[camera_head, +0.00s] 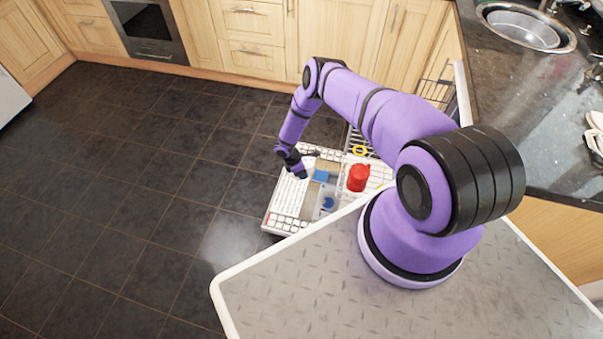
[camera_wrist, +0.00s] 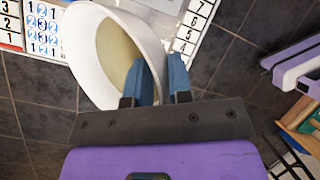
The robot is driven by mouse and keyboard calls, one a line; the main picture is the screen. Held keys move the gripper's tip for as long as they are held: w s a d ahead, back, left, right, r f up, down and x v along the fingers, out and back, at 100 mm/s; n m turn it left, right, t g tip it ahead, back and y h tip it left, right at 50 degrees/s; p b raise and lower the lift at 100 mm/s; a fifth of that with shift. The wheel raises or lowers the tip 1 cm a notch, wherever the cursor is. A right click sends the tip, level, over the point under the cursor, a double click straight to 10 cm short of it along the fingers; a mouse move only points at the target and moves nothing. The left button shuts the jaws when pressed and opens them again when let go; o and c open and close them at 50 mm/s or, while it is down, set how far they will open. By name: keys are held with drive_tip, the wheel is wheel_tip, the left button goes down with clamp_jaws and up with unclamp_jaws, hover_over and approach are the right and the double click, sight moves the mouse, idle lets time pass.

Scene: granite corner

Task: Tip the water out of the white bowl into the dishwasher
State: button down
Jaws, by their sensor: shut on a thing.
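The white bowl (camera_wrist: 85,55) shows in the wrist view, tilted, with a beige inside. My gripper (camera_wrist: 160,65) is shut on the bowl's right wall, one blue finger inside and the other outside. No water can be made out in the bowl. The bowl cannot be told clearly from the white things there.
A granite worktop (camera_head: 530,110) with a sink (camera_head: 525,28) is at right. Dark tiled floor (camera_head: 130,190) is clear at left.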

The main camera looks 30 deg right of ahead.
drive_tip(key=shift+r, duration=0.1)
idle(0.3)
drive_tip(key=shift+r+g, duration=0.15)
drive_tip(key=shift+g, duration=0.25)
drive_tip(key=shift+w, duration=0.1)
drive_tip(key=shift+w+r+g+y, duration=0.15)
drive_tip(key=shift+g+y, duration=0.15)
drive_tip(key=shift+g, duration=0.2)
drive_tip(key=shift+d, duration=0.1)
drive_tip(key=shift+w+r+g, duration=0.1)
drive_tip(key=shift+r+g, duration=0.1)
drive_tip(key=shift+g, duration=0.2)
drive_tip(key=shift+n, duration=0.3)
drive_tip(key=shift+w+r+g, duration=0.15)
drive_tip(key=shift+g, duration=0.25)
drive_tip(key=shift+w+d, duration=0.1)
drive_tip(key=shift+w, duration=0.05)
